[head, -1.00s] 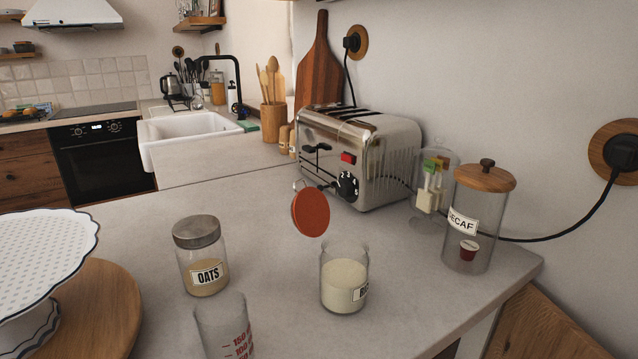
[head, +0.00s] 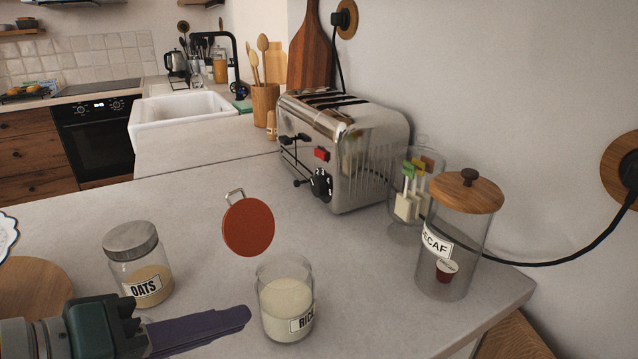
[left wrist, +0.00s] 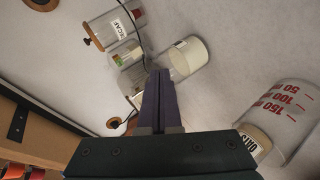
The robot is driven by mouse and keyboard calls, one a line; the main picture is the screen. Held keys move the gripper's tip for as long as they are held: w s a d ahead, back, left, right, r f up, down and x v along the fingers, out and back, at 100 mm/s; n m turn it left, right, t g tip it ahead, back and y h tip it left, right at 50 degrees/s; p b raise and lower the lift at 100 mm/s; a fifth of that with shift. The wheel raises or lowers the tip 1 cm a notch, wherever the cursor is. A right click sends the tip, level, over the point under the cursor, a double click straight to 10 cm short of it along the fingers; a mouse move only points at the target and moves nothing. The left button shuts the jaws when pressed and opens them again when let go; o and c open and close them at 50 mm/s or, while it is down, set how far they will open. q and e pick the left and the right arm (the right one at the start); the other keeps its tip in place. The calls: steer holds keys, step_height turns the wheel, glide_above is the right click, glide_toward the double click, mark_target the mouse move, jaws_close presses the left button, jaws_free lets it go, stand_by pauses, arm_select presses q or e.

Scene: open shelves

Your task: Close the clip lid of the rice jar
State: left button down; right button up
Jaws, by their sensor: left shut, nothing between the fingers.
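The rice jar (head: 286,305) is a clear glass jar with white contents and a rice label, standing upright on the counter. Its round red-brown lid (head: 248,227) stands open, tilted up behind and left of the mouth, with a wire clip on its far edge. My left gripper (head: 248,314) is shut and empty, its purple fingers pointing right, with the tips just left of the jar in the picture. I cannot tell whether they touch it. In the left wrist view the jar (left wrist: 188,57) is just beyond the fingertips. My right gripper is not in view.
The oats jar (head: 137,262) stands left of the rice jar, near my left gripper. A toaster (head: 345,150) is behind, and the decaf jar (head: 458,245) is to the right. A measuring cup (left wrist: 285,115) shows in the left wrist view. The counter (head: 365,265) right of the rice jar is clear.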

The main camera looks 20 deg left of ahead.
mark_target(246, 223)
arm_select(q)
steer(key=w+a+r+n+t+y, duration=0.2)
steer(key=a+n+t, duration=0.1)
steer(key=a+n, duration=0.25)
steer(key=w+a+r+n+t+y, duration=0.2)
steer(key=a+n+y, duration=0.1)
steer(key=a+n, duration=0.3)
steer(key=w+d+p, duration=0.2)
steer(key=w, duration=0.6)
steer(key=shift+w+d+r, duration=0.15)
steer(key=shift+m, duration=0.35)
